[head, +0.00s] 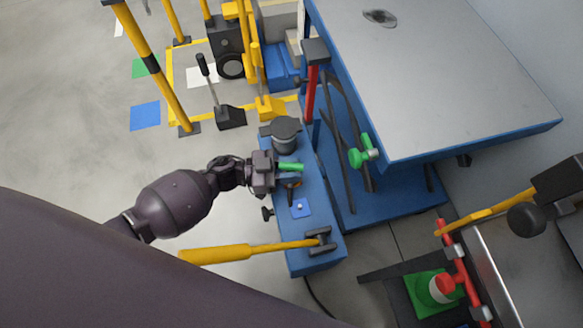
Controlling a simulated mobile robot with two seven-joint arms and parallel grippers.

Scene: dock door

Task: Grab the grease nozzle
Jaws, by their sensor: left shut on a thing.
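The grease nozzle (291,167) looks like a short green cylinder and lies level just above the blue pump unit (318,258). My left gripper (279,168) comes in from the left and is shut on it; the green end sticks out to the right of the fingers. The fingers hide the nozzle's other end. I cannot tell whether it still touches anything on the blue unit. My right gripper is not in view.
A dark-capped cylinder (285,132) stands just behind the gripper. A yellow lever (228,253) sticks out left in front. The grey-topped blue lift table (440,75) with a green-handled fitting (362,154) is to the right. Yellow posts (155,65) stand at the back left.

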